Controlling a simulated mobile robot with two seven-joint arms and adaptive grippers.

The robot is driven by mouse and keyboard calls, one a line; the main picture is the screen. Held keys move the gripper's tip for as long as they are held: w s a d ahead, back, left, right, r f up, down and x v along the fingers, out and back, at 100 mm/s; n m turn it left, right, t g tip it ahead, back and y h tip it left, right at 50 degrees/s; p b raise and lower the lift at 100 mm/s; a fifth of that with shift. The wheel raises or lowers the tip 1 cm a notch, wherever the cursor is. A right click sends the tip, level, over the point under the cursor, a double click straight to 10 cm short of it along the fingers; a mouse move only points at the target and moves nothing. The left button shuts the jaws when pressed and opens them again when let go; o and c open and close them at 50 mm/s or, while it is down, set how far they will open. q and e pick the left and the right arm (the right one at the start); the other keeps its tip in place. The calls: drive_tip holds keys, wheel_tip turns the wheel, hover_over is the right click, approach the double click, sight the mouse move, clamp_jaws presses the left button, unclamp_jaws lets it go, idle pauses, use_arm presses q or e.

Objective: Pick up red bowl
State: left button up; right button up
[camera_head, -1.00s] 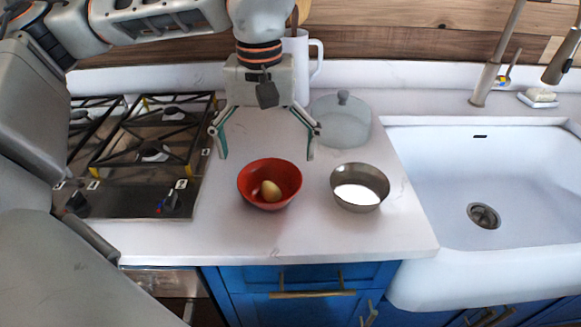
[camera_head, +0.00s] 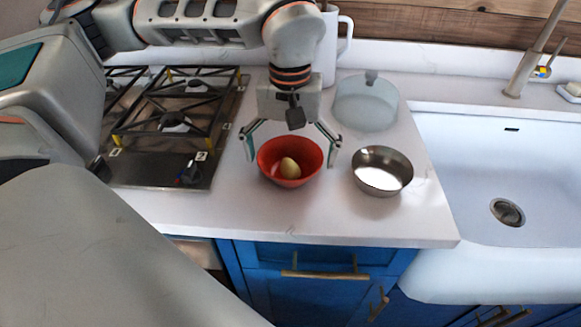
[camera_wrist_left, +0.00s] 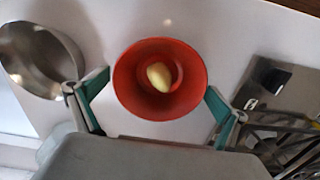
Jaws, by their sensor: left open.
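The red bowl (camera_head: 268,166) stands upright on the white counter and holds a pale yellow, egg-like or potato-like item (camera_head: 290,168). My left gripper (camera_head: 291,158) is open, pointing down, with its fingers apart on the left and right sides of the bowl near rim height. In the left wrist view the red bowl (camera_wrist_left: 130,88) lies between and just beyond the two open fingers of my left gripper (camera_wrist_left: 157,92). I cannot tell whether either finger touches the bowl. The right gripper does not show.
A metal bowl (camera_head: 383,187) stands close to the right of the red bowl. A glass lidded dish (camera_head: 366,105) and a white pitcher (camera_head: 328,50) are behind. The gas stove (camera_head: 150,172) is left, the white sink (camera_head: 450,165) right. The counter's front strip (camera_head: 330,222) is clear.

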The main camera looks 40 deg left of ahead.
use_arm(q)
drive_tip(key=c, duration=1.2)
drive_tip(key=shift+r, duration=0.15)
wheel_tip(320, 180, up, 20)
drive_tip(key=p, duration=0.3)
